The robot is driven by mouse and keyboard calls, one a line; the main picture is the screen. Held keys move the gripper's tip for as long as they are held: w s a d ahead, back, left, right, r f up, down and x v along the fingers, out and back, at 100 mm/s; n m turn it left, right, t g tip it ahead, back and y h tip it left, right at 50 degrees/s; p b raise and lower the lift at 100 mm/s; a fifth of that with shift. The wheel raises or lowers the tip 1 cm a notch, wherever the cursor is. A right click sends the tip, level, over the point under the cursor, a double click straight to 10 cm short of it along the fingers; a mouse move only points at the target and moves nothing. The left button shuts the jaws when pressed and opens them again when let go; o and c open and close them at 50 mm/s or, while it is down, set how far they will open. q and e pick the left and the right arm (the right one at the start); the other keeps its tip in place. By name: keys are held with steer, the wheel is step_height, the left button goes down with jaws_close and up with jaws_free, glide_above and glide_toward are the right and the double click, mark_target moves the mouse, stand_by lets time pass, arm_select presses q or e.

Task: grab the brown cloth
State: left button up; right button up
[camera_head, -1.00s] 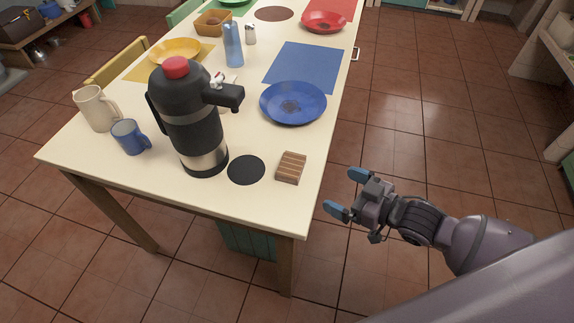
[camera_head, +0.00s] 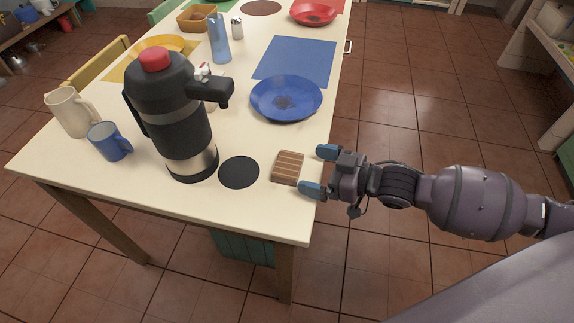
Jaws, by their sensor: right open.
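A small brown rectangle with lighter stripes (camera_head: 288,168), which I take to be the brown cloth, lies flat near the right front edge of the table. I cannot tell from its look whether it is fabric. My right gripper (camera_head: 318,171) is open and empty, just right of it at the table's right edge. Its blue-tipped fingers are spread and point left towards the brown piece, one farther back and one nearer. A small gap shows between fingers and piece. My left gripper is not in view.
A black round mat (camera_head: 239,172) lies just left of the brown piece, with a tall black flask (camera_head: 178,125) beyond. A blue plate (camera_head: 287,99) stands behind, on the table (camera_head: 120,188). A blue mug (camera_head: 110,141) and cream pitcher (camera_head: 72,111) stand left.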

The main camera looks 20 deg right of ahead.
mark_target(295, 166)
steer(key=x, duration=0.2)
steer(key=b+x, duration=0.1)
steer(key=x, duration=0.1)
steer(key=shift+s+f, duration=0.1)
steer(key=shift+f, duration=0.15)
steer(key=shift+w+a, duration=0.45)
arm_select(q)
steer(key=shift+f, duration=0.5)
arm_select(e)
steer(key=c, duration=0.6)
steer(key=shift+r, duration=0.2)
step_height(295, 166, up, 20)
steer(key=p, duration=0.5)
steer(key=shift+f, duration=0.1)
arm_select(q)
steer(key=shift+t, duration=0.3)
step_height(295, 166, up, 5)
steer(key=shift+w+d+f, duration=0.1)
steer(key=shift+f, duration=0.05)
arm_select(e)
steer(key=shift+c, duration=0.2)
